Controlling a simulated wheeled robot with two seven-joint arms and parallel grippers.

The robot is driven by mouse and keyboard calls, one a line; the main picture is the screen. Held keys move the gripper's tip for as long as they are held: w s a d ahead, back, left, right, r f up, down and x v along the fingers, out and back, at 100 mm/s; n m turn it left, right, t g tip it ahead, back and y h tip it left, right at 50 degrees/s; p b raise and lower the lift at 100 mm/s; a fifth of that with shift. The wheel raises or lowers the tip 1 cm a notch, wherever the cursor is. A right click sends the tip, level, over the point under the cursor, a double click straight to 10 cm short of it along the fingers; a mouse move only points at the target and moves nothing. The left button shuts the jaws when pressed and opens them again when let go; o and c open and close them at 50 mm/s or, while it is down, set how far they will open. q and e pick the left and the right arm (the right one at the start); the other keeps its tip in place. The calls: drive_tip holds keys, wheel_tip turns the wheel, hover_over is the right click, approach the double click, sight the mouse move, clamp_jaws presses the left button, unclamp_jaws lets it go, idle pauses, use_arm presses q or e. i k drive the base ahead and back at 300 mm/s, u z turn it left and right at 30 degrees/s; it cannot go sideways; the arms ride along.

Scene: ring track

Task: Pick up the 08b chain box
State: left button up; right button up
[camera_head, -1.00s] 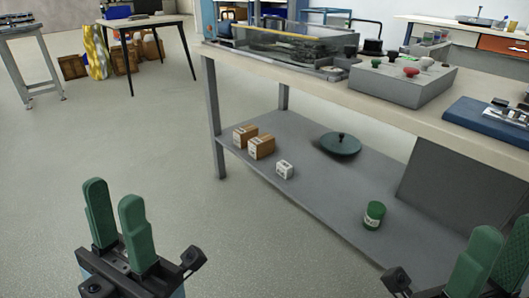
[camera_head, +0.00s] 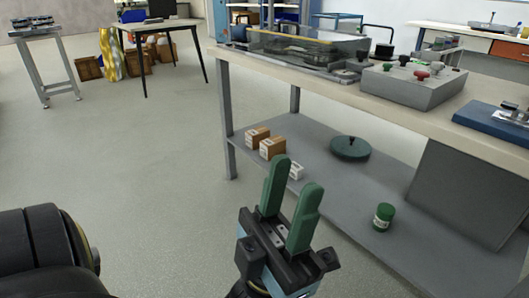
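Two brown cardboard boxes with white labels sit side by side on the workbench's grey lower shelf: a rear-left box (camera_head: 257,137) and a front-right box (camera_head: 272,149). A small white box (camera_head: 297,171) sits just in front of them, partly hidden behind my fingers. The labels are too small to read, so I cannot tell which is the 08b chain box.
The lower shelf (camera_head: 330,195) also holds a dark green round lid (camera_head: 350,148) and a green jar (camera_head: 383,216). The bench top (camera_head: 345,90) hangs above the boxes, with a leg (camera_head: 228,120) to their left. Floor left of the bench is clear.

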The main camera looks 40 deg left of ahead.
sight(253, 137)
drive_tip(key=k, duration=1)
drive_tip(key=u, duration=1.15)
drive_tip(key=i, duration=0.5)
drive_tip(key=u, duration=0.05)
